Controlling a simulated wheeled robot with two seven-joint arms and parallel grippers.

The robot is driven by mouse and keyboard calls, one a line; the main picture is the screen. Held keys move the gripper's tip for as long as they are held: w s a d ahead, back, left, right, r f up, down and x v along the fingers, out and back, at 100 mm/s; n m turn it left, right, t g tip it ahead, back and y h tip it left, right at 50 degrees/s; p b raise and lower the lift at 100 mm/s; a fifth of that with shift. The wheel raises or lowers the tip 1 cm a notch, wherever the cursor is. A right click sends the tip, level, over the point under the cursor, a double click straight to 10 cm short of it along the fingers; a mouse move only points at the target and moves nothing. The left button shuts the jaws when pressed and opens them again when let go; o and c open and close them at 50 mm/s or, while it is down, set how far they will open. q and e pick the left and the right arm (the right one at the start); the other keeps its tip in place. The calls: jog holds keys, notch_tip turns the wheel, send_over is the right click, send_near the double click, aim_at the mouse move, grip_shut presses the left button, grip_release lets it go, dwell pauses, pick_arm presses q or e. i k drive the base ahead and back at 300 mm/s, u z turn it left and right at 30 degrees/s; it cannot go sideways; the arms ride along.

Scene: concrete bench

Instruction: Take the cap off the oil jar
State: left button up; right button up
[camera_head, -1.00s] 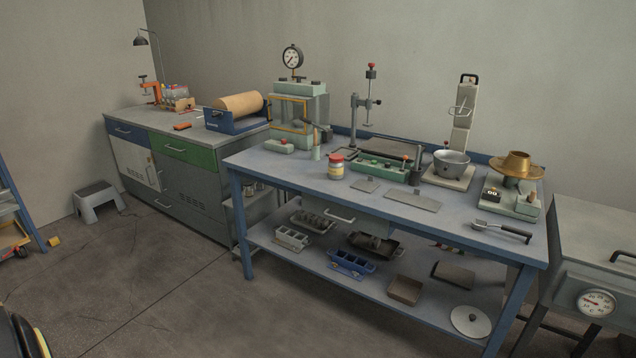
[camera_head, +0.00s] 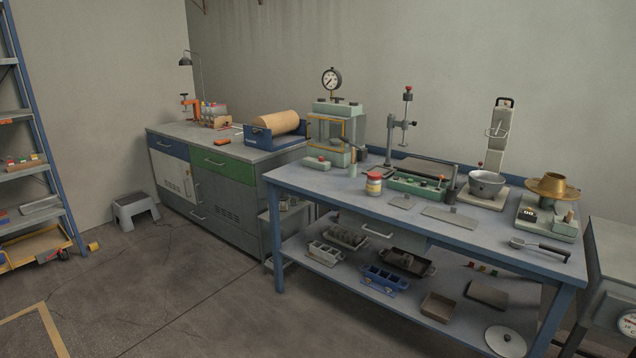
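The cap sits on the jar. It looks like the oil jar, but its label is too small to read. Neither of my grippers shows in the head view, and nothing touches the jar.
Open floor (camera_head: 200,300) lies in front. A shelf rack (camera_head: 30,150) stands left.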

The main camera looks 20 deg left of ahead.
aim_at(372, 186)
jog(key=u, duration=1.1)
jog(key=i, duration=1.1)
jog(key=u, duration=0.3)
jog(key=i, duration=1.35)
jog(key=z, duration=0.85)
